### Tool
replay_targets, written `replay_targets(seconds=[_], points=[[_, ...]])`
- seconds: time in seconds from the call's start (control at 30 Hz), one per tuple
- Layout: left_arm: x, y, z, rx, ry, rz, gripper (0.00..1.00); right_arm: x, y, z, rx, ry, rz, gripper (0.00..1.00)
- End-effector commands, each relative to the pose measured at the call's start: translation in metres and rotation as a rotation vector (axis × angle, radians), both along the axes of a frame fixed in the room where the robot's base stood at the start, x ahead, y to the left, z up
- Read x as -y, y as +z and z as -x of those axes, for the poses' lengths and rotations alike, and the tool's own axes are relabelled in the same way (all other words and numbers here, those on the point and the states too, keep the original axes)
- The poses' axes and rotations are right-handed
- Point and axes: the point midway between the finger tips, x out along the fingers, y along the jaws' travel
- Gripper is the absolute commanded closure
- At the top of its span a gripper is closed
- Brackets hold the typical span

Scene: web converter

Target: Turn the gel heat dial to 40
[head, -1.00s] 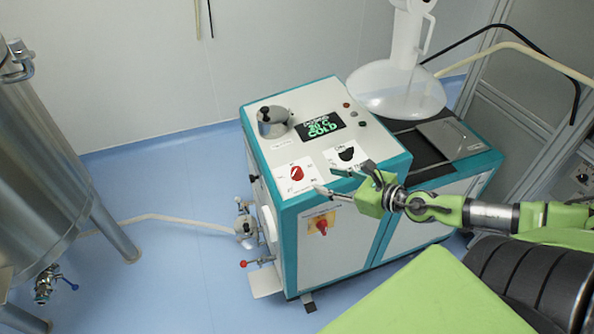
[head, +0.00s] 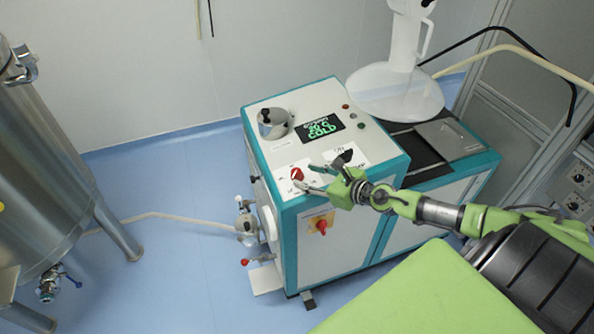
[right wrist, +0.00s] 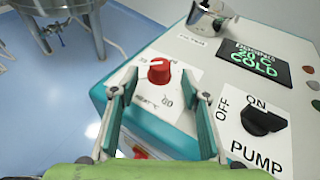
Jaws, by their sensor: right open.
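The red dial (head: 297,174) sits on a white scale plate at the front left of the machine's top panel. It also shows in the right wrist view (right wrist: 158,71), with a light mark on its far side; most scale numbers are too blurred to read. The display (head: 320,127) shows green text, which reads 20 C COLD in the wrist view (right wrist: 255,58). My right gripper (head: 304,177) is open and empty. Its two fingers point at the red dial from either side; whether they touch it is unclear. My left gripper is out of view.
A black PUMP knob (right wrist: 262,121), marked OFF and ON, is just right of the right finger. A metal cap (head: 273,122) stands behind the dial. A red and yellow switch (head: 321,225) is on the front face. A steel tank (head: 45,170) stands at left.

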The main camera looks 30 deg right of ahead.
Motion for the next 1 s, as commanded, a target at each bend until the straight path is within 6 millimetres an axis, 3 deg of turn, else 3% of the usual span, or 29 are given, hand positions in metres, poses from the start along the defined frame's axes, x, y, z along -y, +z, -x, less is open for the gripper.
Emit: replay_targets(seconds=[0.33,0.77,0.8,0.93,1.0], points=[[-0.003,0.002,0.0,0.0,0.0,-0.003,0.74,-0.009,-0.017,-0.04,0.002,-0.003,0.0,0.58],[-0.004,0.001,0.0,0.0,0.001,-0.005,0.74,-0.011,-0.02,-0.048,0.0,0.0,0.0,0.58],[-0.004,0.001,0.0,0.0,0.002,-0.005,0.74,-0.011,-0.02,-0.048,0.0,-0.001,0.0,0.6],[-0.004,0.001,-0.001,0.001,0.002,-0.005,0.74,-0.011,-0.02,-0.048,0.0,-0.001,0.0,0.94],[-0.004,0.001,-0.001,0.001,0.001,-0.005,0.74,-0.011,-0.02,-0.048,0.0,-0.001,0.0,0.97]])
